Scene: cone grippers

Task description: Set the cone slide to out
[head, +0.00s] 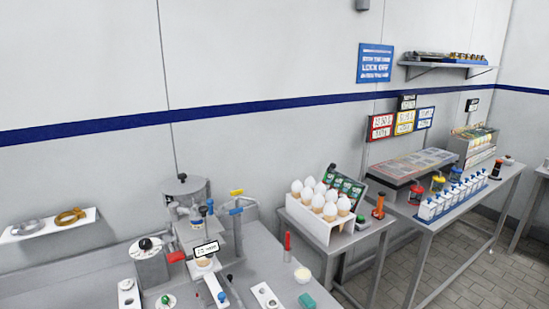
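A grey machine (195,232) with blue and red-handled parts stands on the workbench at the lower left. A small white label (206,249) with black print hangs on its front, too small to read. Below the label is a tan, cone-like piece (203,263). A pale slide-like strip (213,287) with a blue knob (222,297) runs forward from under it. I cannot tell for sure that this is the cone slide, or which position it is in. Neither of my grippers shows in the head view.
A red-handled lever (177,257) sticks out left of the machine. A red upright tool (287,246), a cream cup (302,275) and a teal block (306,301) stand to the right. A shelf (50,226) holds rings.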

